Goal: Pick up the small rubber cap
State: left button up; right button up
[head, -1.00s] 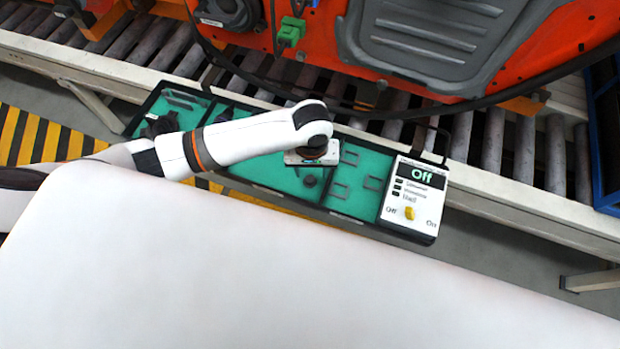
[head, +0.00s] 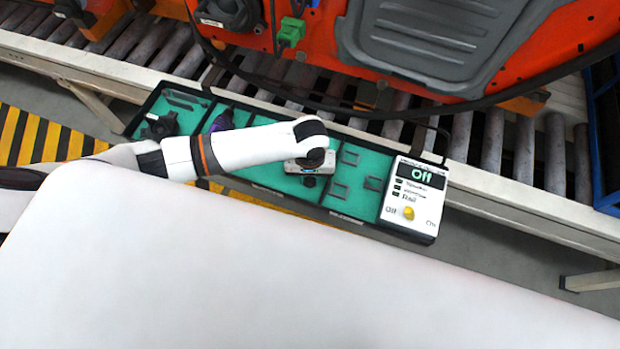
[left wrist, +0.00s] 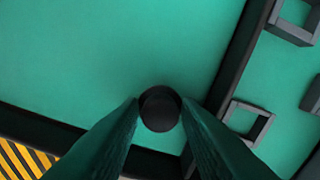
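The small rubber cap (left wrist: 160,109) is a black round piece near the lower edge of a green-lined tray compartment. In the head view the cap (head: 309,182) shows just below my left gripper (head: 309,170). In the left wrist view the fingers of my left gripper (left wrist: 160,103) stand on both sides of the cap, spread about as wide as it is. I cannot tell whether they touch it. My right gripper is out of view.
The long tray has black dividers (left wrist: 240,60) and grey square frames (left wrist: 249,122) in the compartment to the right. A control box (head: 412,200) reading "Off" stands at its right end. A roller conveyor (head: 495,150) lies behind. A white surface (head: 250,270) fills the front.

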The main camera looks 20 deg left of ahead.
aim_at(310, 179)
pick_arm(q)
grip_shut()
notch_tip(310, 179, up, 10)
dwell(0.3)
